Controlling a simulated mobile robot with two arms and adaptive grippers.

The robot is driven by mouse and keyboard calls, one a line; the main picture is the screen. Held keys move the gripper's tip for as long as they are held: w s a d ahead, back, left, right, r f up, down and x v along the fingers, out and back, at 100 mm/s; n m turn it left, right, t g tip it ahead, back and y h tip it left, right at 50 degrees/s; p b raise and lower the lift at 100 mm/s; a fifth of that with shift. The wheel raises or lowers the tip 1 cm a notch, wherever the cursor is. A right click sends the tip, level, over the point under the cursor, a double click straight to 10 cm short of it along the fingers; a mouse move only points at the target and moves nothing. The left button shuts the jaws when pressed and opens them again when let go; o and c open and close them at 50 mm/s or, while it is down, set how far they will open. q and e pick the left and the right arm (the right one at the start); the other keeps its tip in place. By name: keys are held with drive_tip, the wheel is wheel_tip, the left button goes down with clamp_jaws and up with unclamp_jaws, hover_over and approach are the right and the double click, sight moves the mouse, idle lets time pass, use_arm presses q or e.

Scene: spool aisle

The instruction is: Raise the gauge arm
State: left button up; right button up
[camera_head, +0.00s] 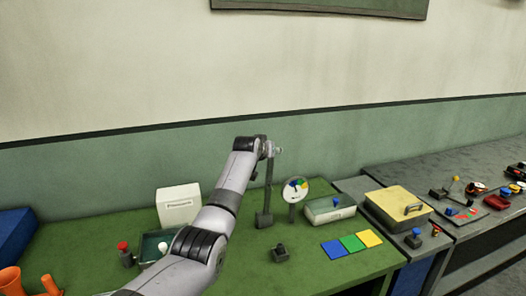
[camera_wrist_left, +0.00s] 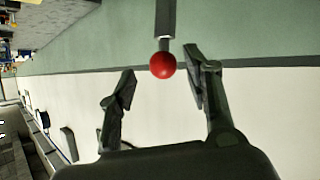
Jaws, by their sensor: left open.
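In the left wrist view, a red ball knob (camera_wrist_left: 162,65) sits on the end of a grey rod (camera_wrist_left: 163,20). My left gripper (camera_wrist_left: 160,68) is open, with one finger on each side of the ball. A gap shows on the left; the right fingertip is close to the ball, and I cannot tell whether it touches. In the head view, my left gripper (camera_head: 272,149) is at the top of a dark upright post (camera_head: 268,190) on the green bench. The ball is not clearly seen there. A round dial (camera_head: 295,188) with coloured sectors stands right of the post. My right gripper is not in view.
The green bench holds a white box (camera_head: 178,204), a red-topped button (camera_head: 124,248), a small dark block (camera_head: 280,253), a pale green box (camera_head: 330,208) and blue, green and yellow tiles (camera_head: 353,243). A yellow-lidded box (camera_head: 398,206) stands to the right. The wall is behind.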

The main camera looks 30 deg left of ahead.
use_arm(q)
drive_tip(key=v, duration=1)
drive_tip(key=shift+s, duration=0.2)
drive_tip(key=shift+r, duration=0.15)
